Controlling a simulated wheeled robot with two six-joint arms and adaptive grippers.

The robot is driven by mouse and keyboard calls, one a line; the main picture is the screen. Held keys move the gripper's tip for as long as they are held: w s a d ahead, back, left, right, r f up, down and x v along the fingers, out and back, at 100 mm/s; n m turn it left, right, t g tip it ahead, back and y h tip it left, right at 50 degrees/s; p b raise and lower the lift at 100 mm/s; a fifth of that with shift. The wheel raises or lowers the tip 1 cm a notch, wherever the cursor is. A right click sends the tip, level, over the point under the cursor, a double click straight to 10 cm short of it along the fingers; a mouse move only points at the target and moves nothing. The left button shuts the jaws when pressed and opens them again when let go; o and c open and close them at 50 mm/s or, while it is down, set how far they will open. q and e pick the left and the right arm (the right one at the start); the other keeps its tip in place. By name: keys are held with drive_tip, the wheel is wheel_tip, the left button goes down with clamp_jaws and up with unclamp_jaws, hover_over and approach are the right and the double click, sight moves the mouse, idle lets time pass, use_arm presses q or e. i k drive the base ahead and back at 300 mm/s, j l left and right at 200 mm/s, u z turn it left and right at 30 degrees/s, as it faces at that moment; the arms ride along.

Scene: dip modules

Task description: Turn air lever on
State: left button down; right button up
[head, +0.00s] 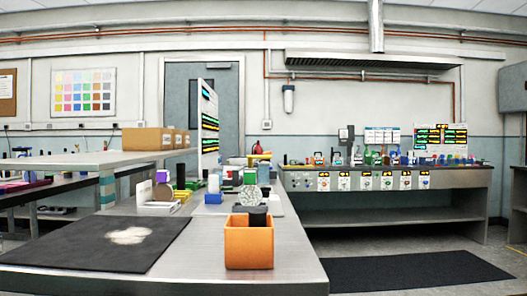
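I cannot make out an air lever for certain in the head view. Neither of my grippers shows in this view.
A metal table (290,272) fills the front, with an orange box (249,243) holding a black cylinder and a dark mat (97,246). A bench (400,215) with several small items stands at the back right. Floor with a black mat (415,270) lies before it.

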sight(250, 157)
drive_tip(key=k+z, duration=0.1)
drive_tip(key=z, duration=0.2)
drive_tip(key=k+z, duration=0.1)
drive_tip(key=z, duration=0.2)
drive_tip(key=l+z, duration=0.1)
drive_tip(key=z, duration=0.85)
drive_tip(key=i+l, duration=0.15)
drive_tip(key=i, duration=0.35)
drive_tip(key=i+l+u, duration=0.15)
drive_tip(key=i, duration=0.35)
drive_tip(key=i+l, duration=0.25)
drive_tip(key=i, duration=0.25)
drive_tip(key=i+l+u, duration=0.1)
drive_tip(key=i, duration=0.4)
drive_tip(key=i+u, duration=0.25)
drive_tip(key=i+l+u, duration=0.1)
drive_tip(key=i+u, duration=0.2)
drive_tip(key=u, duration=1.4)
drive_tip(key=k+j, duration=0.05)
